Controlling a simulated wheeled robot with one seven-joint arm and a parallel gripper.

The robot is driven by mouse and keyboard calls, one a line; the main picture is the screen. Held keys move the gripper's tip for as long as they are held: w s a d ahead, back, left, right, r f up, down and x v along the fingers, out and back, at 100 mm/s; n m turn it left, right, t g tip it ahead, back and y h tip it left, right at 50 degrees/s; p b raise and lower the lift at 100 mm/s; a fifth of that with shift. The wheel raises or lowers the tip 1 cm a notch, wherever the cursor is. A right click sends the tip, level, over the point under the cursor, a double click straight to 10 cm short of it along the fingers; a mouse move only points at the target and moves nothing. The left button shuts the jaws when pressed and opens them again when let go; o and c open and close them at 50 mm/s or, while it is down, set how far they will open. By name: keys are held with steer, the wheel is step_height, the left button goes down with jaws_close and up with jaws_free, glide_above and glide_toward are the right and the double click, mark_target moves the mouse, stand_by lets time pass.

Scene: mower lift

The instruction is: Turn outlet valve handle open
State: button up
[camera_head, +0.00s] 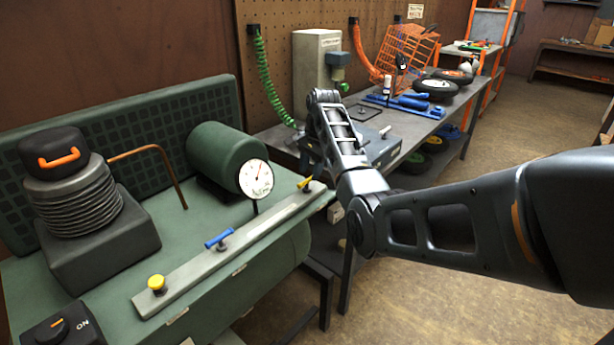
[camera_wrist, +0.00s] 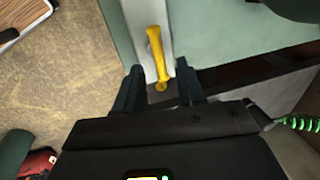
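The yellow outlet valve handle (camera_head: 304,184) is at the far right end of the grey metal rail (camera_head: 235,245) on the green compressor. In the wrist view the yellow handle (camera_wrist: 156,50) lies roughly in line with the rail. My gripper (camera_wrist: 159,68) is open, with one dark finger on each side of the handle's lower end. Gaps show between the handle and both fingers. In the head view the gripper is mostly hidden around my arm's far end, just above and beyond the handle.
A blue handle (camera_head: 219,238) and a yellow knob (camera_head: 156,283) sit further along the rail. A pressure gauge (camera_head: 256,178) stands beside it, before a green cylinder (camera_head: 222,156). A workbench (camera_head: 420,127) with tools and wheels is behind. Open floor is at right.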

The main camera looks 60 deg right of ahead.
mark_target(309, 179)
steer(key=shift+w+d+f, duration=0.1)
steer(key=shift+w+f, duration=0.1)
steer(key=shift+f, duration=0.65)
steer(key=shift+w+f, duration=0.15)
steer(key=shift+f, duration=0.7)
jaws_close()
